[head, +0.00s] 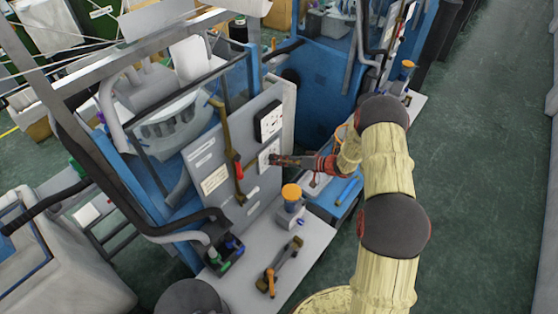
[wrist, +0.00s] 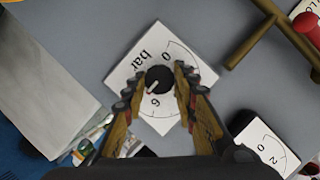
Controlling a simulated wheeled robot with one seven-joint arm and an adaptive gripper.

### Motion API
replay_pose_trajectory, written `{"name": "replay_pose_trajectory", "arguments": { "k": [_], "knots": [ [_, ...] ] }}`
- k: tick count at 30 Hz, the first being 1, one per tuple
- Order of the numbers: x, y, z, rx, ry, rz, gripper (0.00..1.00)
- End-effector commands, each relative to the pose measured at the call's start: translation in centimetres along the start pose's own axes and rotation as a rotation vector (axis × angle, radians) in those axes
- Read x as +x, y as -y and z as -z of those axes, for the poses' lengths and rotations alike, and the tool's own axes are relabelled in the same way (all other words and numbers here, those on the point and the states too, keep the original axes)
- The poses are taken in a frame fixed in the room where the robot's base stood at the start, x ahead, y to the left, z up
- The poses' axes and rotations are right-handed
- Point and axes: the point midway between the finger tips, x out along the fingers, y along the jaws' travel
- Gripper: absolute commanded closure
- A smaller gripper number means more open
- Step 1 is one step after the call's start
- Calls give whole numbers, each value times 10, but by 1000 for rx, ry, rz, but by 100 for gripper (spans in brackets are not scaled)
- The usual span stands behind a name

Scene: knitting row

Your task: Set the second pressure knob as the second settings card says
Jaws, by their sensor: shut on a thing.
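A round black knob (wrist: 160,79) sits on a white dial plate (wrist: 128,73) printed with "bar", 0 and 6. My gripper (wrist: 158,86) has its fingers closed around the knob. A short pale mark on the knob points to the lower left in the wrist view, on the side of the 6. In the head view my gripper (head: 277,160) is at the lower white dial plate (head: 264,156) on the grey machine panel. A cream printed card (head: 214,180) is on the panel to the left; its text is too small to read.
A dark-rimmed gauge (head: 270,120) is above the dial plate. A brown lever with a red grip (head: 238,170) stands close left. An orange-topped cup (head: 291,193) and a tool (head: 278,267) are on the grey ledge below. The green floor at right is clear.

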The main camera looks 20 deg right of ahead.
Motion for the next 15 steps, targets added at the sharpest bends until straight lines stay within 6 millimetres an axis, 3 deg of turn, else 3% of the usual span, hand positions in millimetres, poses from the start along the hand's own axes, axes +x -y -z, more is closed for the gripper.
{"name": "replay_pose_trajectory", "arguments": {
  "k": [4,5,15],
  "knots": [
    [0,-1,0,0,-1,-3,97],
    [0,-1,0,0,-1,-3,72],
    [0,0,0,-1,0,-1,54]
  ]
}}
